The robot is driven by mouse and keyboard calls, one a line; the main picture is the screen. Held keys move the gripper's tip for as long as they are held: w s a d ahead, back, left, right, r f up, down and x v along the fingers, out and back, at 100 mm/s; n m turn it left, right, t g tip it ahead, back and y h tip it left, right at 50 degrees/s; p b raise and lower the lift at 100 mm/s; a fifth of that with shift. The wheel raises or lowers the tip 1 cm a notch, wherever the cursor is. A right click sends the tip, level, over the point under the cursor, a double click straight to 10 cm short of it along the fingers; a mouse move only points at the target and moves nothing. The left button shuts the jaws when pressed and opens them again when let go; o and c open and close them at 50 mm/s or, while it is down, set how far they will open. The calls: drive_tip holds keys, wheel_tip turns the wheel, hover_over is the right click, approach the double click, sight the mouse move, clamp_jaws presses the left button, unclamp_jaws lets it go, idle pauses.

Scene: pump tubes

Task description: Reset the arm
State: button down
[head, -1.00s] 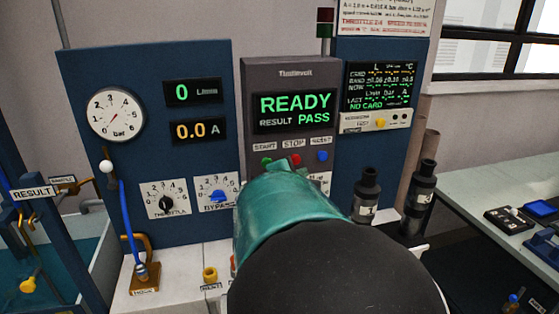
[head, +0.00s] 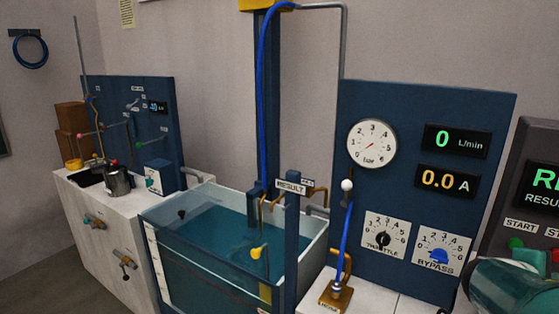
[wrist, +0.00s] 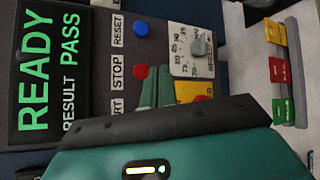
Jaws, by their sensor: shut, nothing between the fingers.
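My gripper (wrist: 157,88) shows in the wrist view as two teal fingertips side by side, shut with nothing between them. They are in front of the control panel, near the red STOP button (wrist: 140,71). The blue RESET button (wrist: 140,27) is farther up in that view, apart from the fingertips. In the head view only a teal part of my arm shows at the lower right corner, in front of the panel by the START button (head: 515,243); the fingertips are not clearly seen there. The display (wrist: 45,70) reads READY, RESULT PASS.
A water tank (head: 170,215) stands in the middle of the head view, with a RESULT post (head: 291,230) at its side. A blue board with a bar gauge (head: 372,143) and THROTTLE and BYPASS knobs stands right of it. A white bench (head: 100,220) is at left.

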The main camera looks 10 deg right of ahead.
drive_tip(key=w+a+f+m+t+y, duration=0.1)
drive_tip(key=a+y, duration=0.4)
drive_tip(key=a, duration=0.9)
drive_tip(key=w+a+f+m+t+y, duration=0.1)
drive_tip(key=a+y, duration=0.4)
drive_tip(key=a, duration=1)
drive_tip(key=w+a+f+m+t+y, duration=0.2)
drive_tip(key=a+f+m+t+y, duration=0.1)
drive_tip(key=a, duration=1.2)
drive_tip(key=shift+a+f+y, duration=0.2)
drive_tip(key=shift+f+y, duration=0.1)
drive_tip(key=shift+y, duration=0.6)
drive_tip(key=shift+s+d+m, duration=0.1)
drive_tip(key=shift+d+m, duration=0.15)
drive_tip(key=shift+m, duration=0.05)
